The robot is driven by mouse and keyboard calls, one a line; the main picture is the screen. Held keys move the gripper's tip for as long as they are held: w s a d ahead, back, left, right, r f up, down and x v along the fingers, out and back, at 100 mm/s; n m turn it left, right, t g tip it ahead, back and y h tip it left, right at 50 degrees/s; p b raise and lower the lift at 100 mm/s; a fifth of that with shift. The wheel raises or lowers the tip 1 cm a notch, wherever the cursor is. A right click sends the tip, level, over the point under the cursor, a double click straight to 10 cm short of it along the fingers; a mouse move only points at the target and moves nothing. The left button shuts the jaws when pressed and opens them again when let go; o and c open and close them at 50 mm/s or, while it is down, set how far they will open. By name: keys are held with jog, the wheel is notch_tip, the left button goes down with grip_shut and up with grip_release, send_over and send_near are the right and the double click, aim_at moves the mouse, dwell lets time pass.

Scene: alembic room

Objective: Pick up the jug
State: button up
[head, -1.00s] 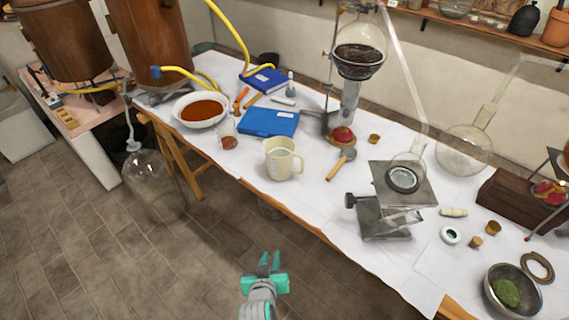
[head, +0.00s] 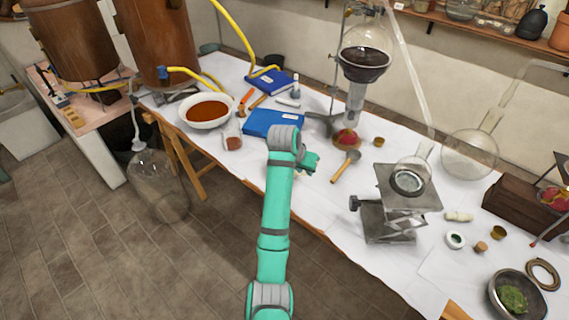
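The cream jug is almost wholly hidden behind my arm in the head view, at the near edge of the white-covered table (head: 325,205). At most a small pale bit of it shows beside my gripper. My green gripper (head: 310,163) is over the table where the jug stands. Its fingers are mostly covered by the grey wrist, so I cannot tell whether they are open or around the jug, or whether they touch it.
Left of my arm are a small glass with brown contents (head: 232,138), a bowl of orange-brown liquid (head: 207,110) and a blue book (head: 272,123). A hammer (head: 345,167) and a metal lab jack (head: 388,223) are to the right. A flask (head: 364,50) stands behind.

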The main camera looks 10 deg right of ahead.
jog(key=shift+g+y, duration=0.3)
jog(key=shift+y, duration=0.4)
jog(key=shift+w+d+f, duration=0.45)
jog(key=shift+w+f, duration=0.5)
jog(key=shift+f, duration=0.05)
jog(key=shift+w+d+f, duration=0.45)
jog(key=shift+w+f, duration=0.45)
jog(key=shift+f, duration=0.15)
jog(key=shift+w+d+f, duration=0.45)
jog(key=shift+w+f, duration=0.5)
jog(key=shift+f, duration=0.05)
grip_shut()
jog(key=shift+r, duration=0.15)
